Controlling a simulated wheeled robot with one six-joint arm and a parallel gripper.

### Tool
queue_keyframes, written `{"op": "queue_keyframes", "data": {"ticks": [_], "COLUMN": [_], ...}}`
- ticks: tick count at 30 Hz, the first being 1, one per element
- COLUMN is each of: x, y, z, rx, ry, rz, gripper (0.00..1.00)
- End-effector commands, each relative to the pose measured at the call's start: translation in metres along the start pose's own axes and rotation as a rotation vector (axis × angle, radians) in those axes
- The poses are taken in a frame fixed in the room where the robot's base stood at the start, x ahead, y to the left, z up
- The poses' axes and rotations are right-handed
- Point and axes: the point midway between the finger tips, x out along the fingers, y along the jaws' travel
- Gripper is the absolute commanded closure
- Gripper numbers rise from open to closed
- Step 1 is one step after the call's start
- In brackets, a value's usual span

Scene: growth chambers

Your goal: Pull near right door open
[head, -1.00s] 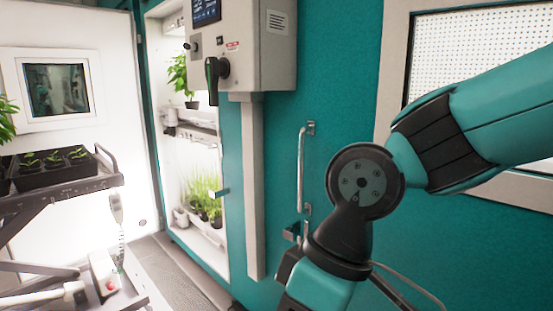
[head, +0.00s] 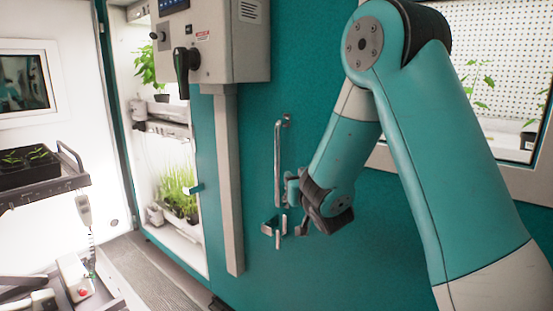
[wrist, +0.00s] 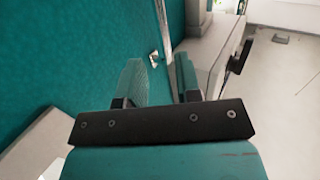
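The near right door (head: 245,140) is a teal panel that looks closed. Its upright metal bar handle (head: 278,165) stands out from the panel in the head view. My gripper (head: 290,190) is beside the lower part of this handle, partly hidden by my wrist. In the wrist view, the two teal fingers of my gripper (wrist: 162,80) are apart. The thin handle bar (wrist: 163,28) shows beyond and in line with the gap between them, with a small mount beside it. I cannot tell whether the fingers touch the bar.
A small metal latch (head: 275,228) sits below the handle. A grey control box (head: 225,45) with a black lever (head: 182,72) is left of it. A cart (head: 45,190) with seedlings and a lit open chamber (head: 165,150) are further left. A window (head: 505,110) is at right.

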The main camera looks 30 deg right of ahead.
Motion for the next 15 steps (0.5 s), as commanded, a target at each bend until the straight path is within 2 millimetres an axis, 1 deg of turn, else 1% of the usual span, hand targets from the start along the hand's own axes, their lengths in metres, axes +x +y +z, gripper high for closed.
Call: {"op": "queue_keyframes", "data": {"ticks": [5,8,13,15], "x": [0.014,0.029,0.061,0.078], "y": [0.002,0.003,0.003,0.004], "z": [-0.006,-0.009,-0.010,-0.010], "rx": [-0.006,-0.006,-0.005,-0.004], "ry": [0.017,0.016,0.015,0.016], "rz": [-0.001,0.000,0.001,0.003], "gripper": [0.69,0.69,0.69,0.69]}}
